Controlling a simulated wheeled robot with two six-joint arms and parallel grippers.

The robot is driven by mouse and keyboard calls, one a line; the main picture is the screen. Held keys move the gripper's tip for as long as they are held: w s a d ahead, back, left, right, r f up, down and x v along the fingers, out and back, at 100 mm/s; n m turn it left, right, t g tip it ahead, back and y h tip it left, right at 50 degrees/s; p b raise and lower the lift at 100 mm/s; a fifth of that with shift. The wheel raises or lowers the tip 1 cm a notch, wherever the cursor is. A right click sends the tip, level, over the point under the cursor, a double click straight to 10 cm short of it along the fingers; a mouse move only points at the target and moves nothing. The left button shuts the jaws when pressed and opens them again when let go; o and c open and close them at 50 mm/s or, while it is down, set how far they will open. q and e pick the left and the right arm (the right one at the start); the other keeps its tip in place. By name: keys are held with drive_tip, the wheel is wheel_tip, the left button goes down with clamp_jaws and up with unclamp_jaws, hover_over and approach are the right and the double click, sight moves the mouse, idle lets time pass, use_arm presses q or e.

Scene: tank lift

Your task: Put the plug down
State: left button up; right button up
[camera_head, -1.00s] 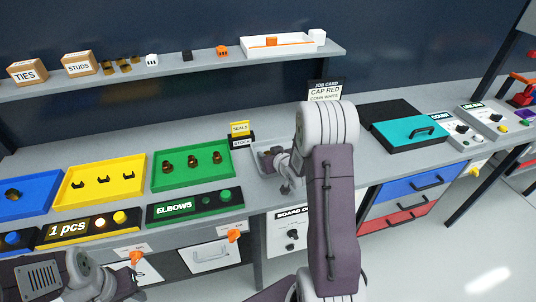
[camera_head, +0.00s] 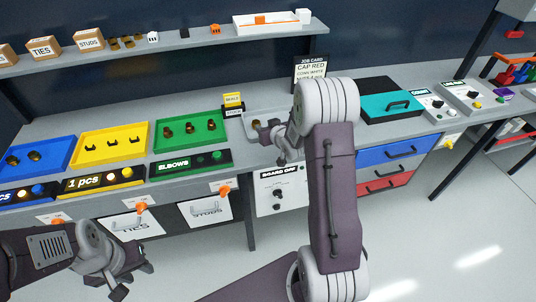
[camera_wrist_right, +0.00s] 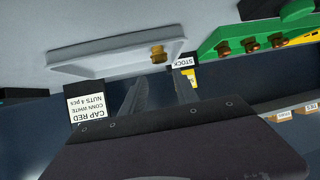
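A brass plug (camera_head: 257,124) lies in a shallow grey-white tray (camera_head: 282,112) on the bench; the plug also shows in the right wrist view (camera_wrist_right: 158,54), near the tray's edge. My right gripper (camera_head: 286,160) is at the front of the tray, and part of it is hidden by its own arm. In the right wrist view its two fingers (camera_wrist_right: 160,95) are apart with nothing between them, clear of the plug. My left gripper (camera_head: 130,282) hangs low at the left, in front of the bench, with its fingers apart and empty.
A teal case (camera_head: 385,105) is at the right.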

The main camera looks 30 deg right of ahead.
drive_tip(key=s+a+g, duration=0.1)
drive_tip(key=s+a+f+g, duration=0.1)
drive_tip(key=s, duration=0.1)
drive_tip(key=s+a+g, duration=0.1)
drive_tip(key=s+a, duration=0.1)
drive_tip(key=shift+f, duration=0.4)
drive_tip(key=s+a+g, duration=0.4)
drive_tip(key=s+a, duration=0.1)
drive_tip(key=s, duration=0.6)
drive_tip(key=s+a+f+g+y, duration=0.1)
drive_tip(key=s+a+g, duration=0.3)
drive_tip(key=s, duration=0.8)
drive_tip(key=shift+s+a+f+n, duration=0.15)
drive_tip(key=shift+a+f+n, duration=0.05)
drive_tip(key=shift+a+n, duration=0.2)
drive_tip(key=shift+s, duration=0.1)
